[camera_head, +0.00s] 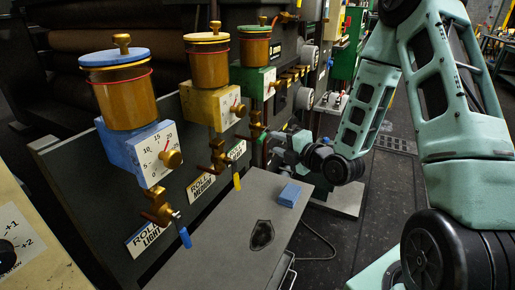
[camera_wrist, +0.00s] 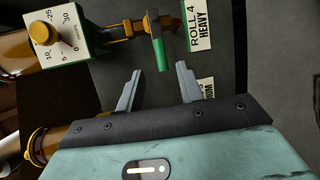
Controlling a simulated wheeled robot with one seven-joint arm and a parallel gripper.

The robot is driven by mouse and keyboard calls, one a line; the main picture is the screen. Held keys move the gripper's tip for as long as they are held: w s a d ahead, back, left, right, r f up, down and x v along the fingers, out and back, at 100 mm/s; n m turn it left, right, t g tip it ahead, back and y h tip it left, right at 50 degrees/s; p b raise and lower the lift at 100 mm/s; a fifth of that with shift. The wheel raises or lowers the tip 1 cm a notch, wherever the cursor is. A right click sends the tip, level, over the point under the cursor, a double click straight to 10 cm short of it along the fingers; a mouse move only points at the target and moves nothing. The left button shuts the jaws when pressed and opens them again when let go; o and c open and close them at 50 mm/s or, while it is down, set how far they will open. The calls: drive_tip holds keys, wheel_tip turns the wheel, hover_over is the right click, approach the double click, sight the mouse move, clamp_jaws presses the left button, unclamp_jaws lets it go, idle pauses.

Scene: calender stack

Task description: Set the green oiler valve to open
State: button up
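The green oiler (camera_head: 256,82) is the farthest of three on the dark panel, with an amber cup (camera_head: 255,50) on top. In the wrist view its dial face (camera_wrist: 68,32) is at upper left, and a brass valve (camera_wrist: 130,28) runs rightward from it. The valve's green handle (camera_wrist: 160,54) points down in that picture, crosswise to the brass stem. My gripper (camera_wrist: 157,78) is open and empty, its two fingers just short of the handle's end, one to each side in the picture. In the head view my gripper (camera_head: 280,144) is beside this valve, partly hidden.
The yellow oiler (camera_head: 212,106) and blue oiler (camera_head: 138,150) stand nearer, with a yellow handle (camera_head: 237,182) and blue handle (camera_head: 184,237) below them. A grey cabinet top (camera_head: 225,225) holds a blue block (camera_head: 290,194) and a dark rag (camera_head: 261,235). "ROLL 4 HEAVY" plate (camera_wrist: 197,25) adjoins the green handle.

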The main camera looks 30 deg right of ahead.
sight(263, 139)
drive_tip(key=shift+w+a+f+b, duration=0.25)
drive_tip(key=shift+w+f+b, duration=0.15)
drive_tip(key=shift+b, duration=2.65)
drive_tip(key=p+x, duration=0.1)
drive_tip(key=x, duration=0.7)
drive_tip(key=shift+w+r, duration=0.1)
drive_tip(key=shift+w, duration=0.25)
clamp_jaws()
